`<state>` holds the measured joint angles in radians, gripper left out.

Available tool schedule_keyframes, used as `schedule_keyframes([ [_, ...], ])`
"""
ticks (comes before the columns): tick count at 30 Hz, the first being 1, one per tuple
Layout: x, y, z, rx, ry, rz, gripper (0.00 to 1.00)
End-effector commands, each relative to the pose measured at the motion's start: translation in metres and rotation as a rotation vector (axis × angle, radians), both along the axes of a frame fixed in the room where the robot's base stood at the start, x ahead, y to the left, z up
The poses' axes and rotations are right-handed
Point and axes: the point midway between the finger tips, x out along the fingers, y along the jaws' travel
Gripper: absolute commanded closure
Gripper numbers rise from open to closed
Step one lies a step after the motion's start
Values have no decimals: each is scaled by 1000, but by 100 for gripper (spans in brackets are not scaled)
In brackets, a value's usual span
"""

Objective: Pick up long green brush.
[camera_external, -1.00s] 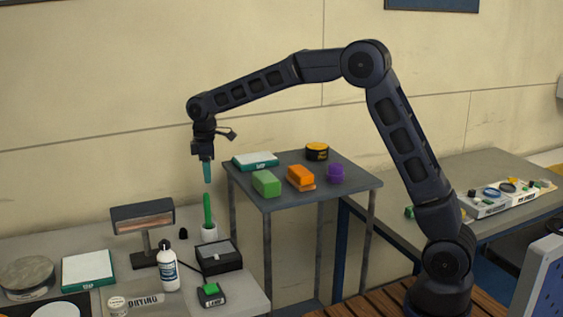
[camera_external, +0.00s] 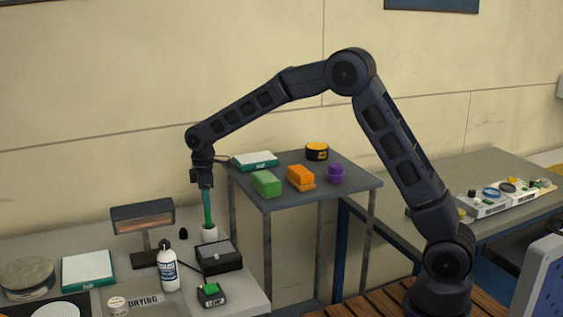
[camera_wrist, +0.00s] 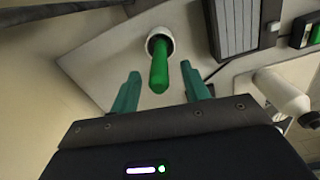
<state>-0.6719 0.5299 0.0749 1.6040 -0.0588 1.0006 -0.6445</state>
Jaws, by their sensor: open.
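The long green brush (camera_wrist: 159,72) stands upright in a small white cup (camera_wrist: 160,34) in the wrist view. In the external view the white cup (camera_external: 209,233) is on the left table, and the brush above it is mostly hidden by my teal fingers. My gripper (camera_wrist: 158,88) is open and points down, with one teal finger on each side of the brush's top end in the wrist view. I see gaps between the brush and both fingers. In the external view my gripper (camera_external: 207,222) is right above the cup.
A black box (camera_external: 219,256), a lamp (camera_external: 144,222) and a white bottle (camera_external: 168,268) stand close to the cup. A raised grey shelf (camera_external: 290,207) to the right holds a green block (camera_external: 266,184), orange blocks (camera_external: 300,177) and a purple piece (camera_external: 336,174).

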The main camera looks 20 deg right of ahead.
Motion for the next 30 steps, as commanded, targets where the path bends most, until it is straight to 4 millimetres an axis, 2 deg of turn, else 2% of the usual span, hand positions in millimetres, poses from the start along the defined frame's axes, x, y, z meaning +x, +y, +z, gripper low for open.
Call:
schedule_keyframes([
  [3, 0, -1, -18, -2, 2, 0, 54],
  [6, 0, -1, -25, 0, 1, -1, 54],
  [13, 0, -1, -26, 0, 0, -1, 54],
  [20, 0, -1, -26, 0, 0, -1, 99],
  [30, 0, -1, -24, 1, 0, -1, 100],
])
